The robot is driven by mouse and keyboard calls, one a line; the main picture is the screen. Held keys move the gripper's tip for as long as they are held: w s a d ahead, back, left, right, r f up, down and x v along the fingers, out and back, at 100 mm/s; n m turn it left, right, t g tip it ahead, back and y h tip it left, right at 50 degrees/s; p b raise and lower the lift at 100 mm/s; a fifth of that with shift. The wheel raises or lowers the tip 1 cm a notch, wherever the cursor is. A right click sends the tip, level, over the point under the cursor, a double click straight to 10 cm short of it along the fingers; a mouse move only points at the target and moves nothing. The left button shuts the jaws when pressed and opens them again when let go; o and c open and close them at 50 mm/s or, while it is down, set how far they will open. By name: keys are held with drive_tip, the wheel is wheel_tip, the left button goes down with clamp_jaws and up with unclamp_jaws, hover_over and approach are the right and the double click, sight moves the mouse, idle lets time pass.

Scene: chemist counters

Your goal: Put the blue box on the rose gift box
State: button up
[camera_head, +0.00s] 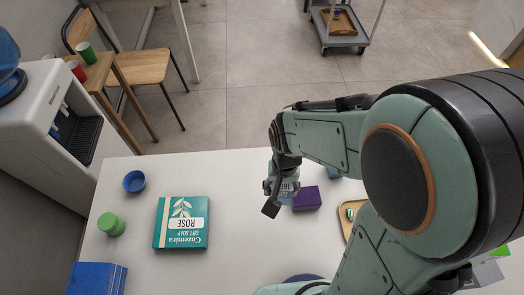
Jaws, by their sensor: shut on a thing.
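The rose gift box (170,238) is teal and lies flat on the white counter, left of my gripper, with its white "ROSE" label upside down in view. My gripper (279,200) is over the counter, to the right of the rose gift box and apart from it. It is shut on a small light-blue box (287,199), mostly hidden by the fingers. I cannot tell whether this box touches the counter. A larger plain blue box (97,280) stands at the lower left, cut off by the frame edge.
A purple box (306,198) sits close to the right of my gripper. A blue cup (134,181) and a green-lidded thing (111,224) stand left of the rose gift box. A wooden tray (345,209) is partly hidden by my arm. The counter (238,220) is clear between gripper and rose gift box.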

drive_tip(key=shift+s+r, duration=0.15)
drive_tip(key=shift+s, duration=0.2)
drive_tip(key=shift+s+m, duration=0.25)
drive_tip(key=shift+m, duration=0.75)
drive_tip(key=shift+s+a+r+m, duration=0.1)
drive_tip(key=shift+s+a+m, duration=0.1)
drive_tip(key=shift+m, duration=0.2)
drive_tip(key=s+a+r+n, duration=0.2)
drive_tip(key=s+a, duration=0.2)
drive_tip(key=a, duration=0.3)
drive_tip(key=s+a+r+n, duration=0.1)
drive_tip(key=s+a+n, duration=0.1)
drive_tip(key=s+a, duration=0.3)
hover_over(181, 221)
wheel_tip(181, 221, down, 9)
drive_tip(key=shift+s+d+f, duration=0.1)
drive_tip(key=shift+f, duration=1.9)
